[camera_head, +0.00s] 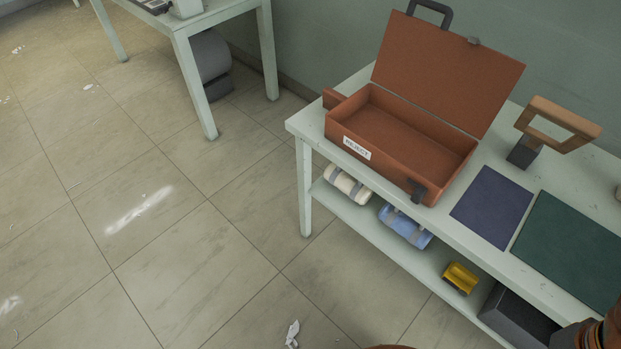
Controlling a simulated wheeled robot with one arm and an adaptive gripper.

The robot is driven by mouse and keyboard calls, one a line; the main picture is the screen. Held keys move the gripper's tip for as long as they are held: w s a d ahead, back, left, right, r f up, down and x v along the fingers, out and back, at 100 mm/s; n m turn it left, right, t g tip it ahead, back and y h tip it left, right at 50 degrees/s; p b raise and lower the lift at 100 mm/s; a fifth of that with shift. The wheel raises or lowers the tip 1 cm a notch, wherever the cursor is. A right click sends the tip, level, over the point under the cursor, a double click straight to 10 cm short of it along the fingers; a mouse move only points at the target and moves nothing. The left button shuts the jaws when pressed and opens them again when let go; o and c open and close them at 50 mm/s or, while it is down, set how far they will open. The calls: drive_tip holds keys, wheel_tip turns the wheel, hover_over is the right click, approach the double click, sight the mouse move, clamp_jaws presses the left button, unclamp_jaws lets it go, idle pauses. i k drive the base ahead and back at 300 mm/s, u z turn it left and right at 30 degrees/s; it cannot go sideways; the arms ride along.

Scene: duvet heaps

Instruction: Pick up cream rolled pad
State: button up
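A cream rolled pad (348,184) with grey bands lies on the lower shelf of the pale green table, near its left end. It sits below the open orange-brown case, and the table top's edge is just above it. A blue rolled pad (405,226) with pale bands lies to its right on the same shelf, apart from it. My gripper is not in view. An orange-brown piece at the lower right corner and another at the bottom edge look like parts of my own arm.
The open case (398,128), labelled REJECT, stands on the pale green table (306,124). A yellow object (460,277) and a dark box (517,319) share the shelf. Dark blue (491,206) and green (572,250) mats lie on top. The tiled floor at left is mostly clear, with white scraps (292,334).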

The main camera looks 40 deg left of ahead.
sight(356, 191)
drive_tip(key=u, duration=0.9)
drive_tip(key=k, duration=1.15)
drive_tip(key=u, duration=0.05)
drive_tip(key=i, duration=0.25)
drive_tip(key=u, duration=0.95)
drive_tip(key=i, duration=0.9)
drive_tip(key=u, duration=0.4)
